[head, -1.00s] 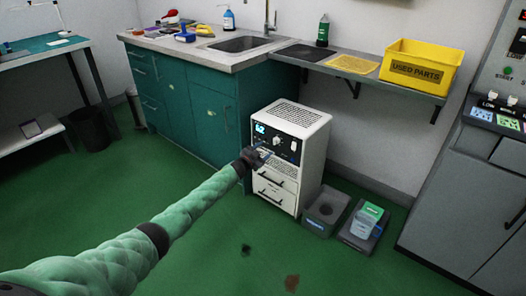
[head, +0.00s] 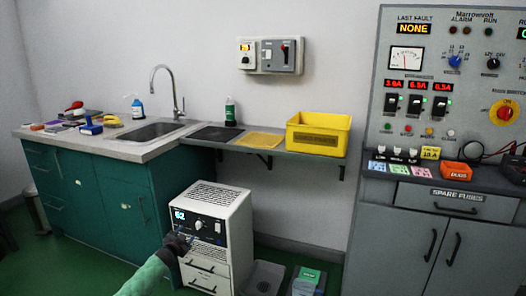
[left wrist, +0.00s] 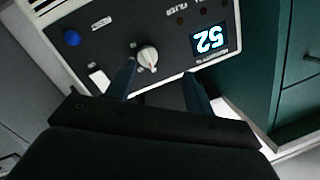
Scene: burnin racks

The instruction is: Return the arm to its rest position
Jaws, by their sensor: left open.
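My left arm comes in from the bottom of the head view. Its left gripper (head: 183,242) is at the front of a white cabinet unit (head: 238,222) with a dark control panel. In the left wrist view the gripper (left wrist: 163,85) is open, its two fingers apart with nothing between them. Whether a finger touches the panel cannot be told. My right gripper is not in view.
A teal sink counter (head: 100,195) stands left of the unit. A shelf with a yellow bin (head: 318,134) is above. Grey bins (head: 262,279) stand on the floor to the right. A large grey control cabinet (head: 440,240) is at far right.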

